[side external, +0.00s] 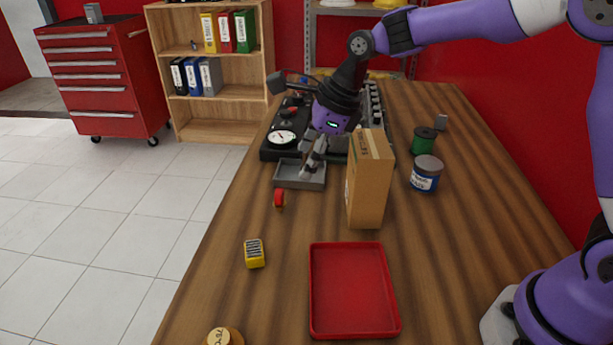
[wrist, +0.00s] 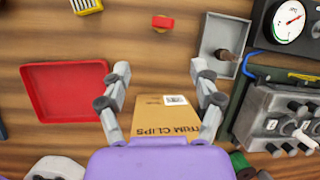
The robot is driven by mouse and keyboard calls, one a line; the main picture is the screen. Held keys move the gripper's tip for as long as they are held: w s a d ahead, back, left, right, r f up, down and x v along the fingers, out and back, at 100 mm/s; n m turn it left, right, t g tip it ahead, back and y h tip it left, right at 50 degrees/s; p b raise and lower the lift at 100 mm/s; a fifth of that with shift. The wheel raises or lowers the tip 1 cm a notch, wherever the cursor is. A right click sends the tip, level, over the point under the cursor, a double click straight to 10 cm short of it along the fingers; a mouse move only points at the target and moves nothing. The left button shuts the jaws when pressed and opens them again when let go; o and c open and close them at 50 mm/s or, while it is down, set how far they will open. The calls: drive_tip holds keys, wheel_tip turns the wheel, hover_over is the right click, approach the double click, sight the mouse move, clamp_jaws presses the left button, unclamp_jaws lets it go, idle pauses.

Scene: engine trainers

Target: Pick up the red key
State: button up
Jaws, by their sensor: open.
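A small red piece (side external: 279,197), which looks like the red key, lies on the wooden bench in front of the grey tray. In the wrist view it shows at the top centre (wrist: 162,23), beyond my fingertips and apart from them. My gripper (side external: 309,171) is open and empty, and points down beside the cardboard box. The wrist view shows its two fingers (wrist: 165,72) spread wide, with the box top between and below them. The box hides part of my gripper in the side view. The key's exact shape is too small to tell.
The tall cardboard box (side external: 370,185) stands close to my gripper. The grey tray (side external: 290,184) holds a dark-tipped item (wrist: 226,54). A red tray (side external: 352,290), a yellow block (side external: 254,254), a blue-labelled can (side external: 426,174) and a gauge panel (side external: 283,139) stand around. Bare bench surrounds the red piece.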

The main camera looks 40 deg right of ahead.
sight(283, 193)
drive_tip(key=f, duration=0.2)
drive_tip(key=w+a+f+m, duration=0.1)
drive_tip(key=f, duration=0.1)
drive_tip(key=w+a+f+m, duration=0.1)
drive_tip(key=f, duration=0.1)
drive_tip(key=shift+w+f, duration=0.2)
drive_tip(key=x, duration=0.5)
drive_tip(key=shift+w+a+f, duration=0.1)
drive_tip(key=shift+w, duration=0.15)
drive_tip(key=c, duration=1.1)
